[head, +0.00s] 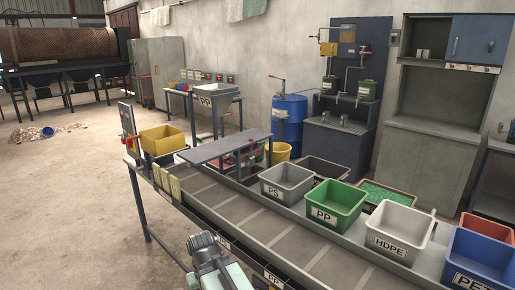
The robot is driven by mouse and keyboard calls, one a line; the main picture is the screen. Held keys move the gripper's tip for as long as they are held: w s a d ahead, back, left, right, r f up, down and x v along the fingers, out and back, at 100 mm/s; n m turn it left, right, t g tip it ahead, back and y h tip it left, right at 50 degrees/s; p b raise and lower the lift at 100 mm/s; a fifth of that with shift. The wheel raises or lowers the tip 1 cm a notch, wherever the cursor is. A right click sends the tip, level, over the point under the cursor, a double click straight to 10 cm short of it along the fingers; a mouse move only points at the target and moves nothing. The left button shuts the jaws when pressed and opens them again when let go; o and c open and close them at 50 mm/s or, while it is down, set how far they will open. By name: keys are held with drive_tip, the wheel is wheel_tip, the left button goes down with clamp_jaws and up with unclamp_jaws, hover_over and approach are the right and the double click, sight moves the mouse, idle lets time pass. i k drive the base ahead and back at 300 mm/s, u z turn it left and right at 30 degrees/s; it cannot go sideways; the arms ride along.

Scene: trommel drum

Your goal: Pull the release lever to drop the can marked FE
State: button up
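No can legibly marked FE shows. A red-tipped lever (276,77) sticks out above the blue drum. I cannot tell which, if either, is the release lever. A grey and pale green part of my arm (208,256) shows at the bottom, in front of the conveyor's near side. I cannot make out its gripper fingers.
The conveyor (231,207) runs from left to lower right. Bins marked PS (286,184), PP (336,205) and HDPE (398,232) stand along its far side. A yellow bin (163,141) sits at its left end.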

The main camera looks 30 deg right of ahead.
sight(251, 148)
drive_tip(key=z, duration=0.05)
drive_tip(key=i, duration=0.95)
drive_tip(key=u, duration=0.05)
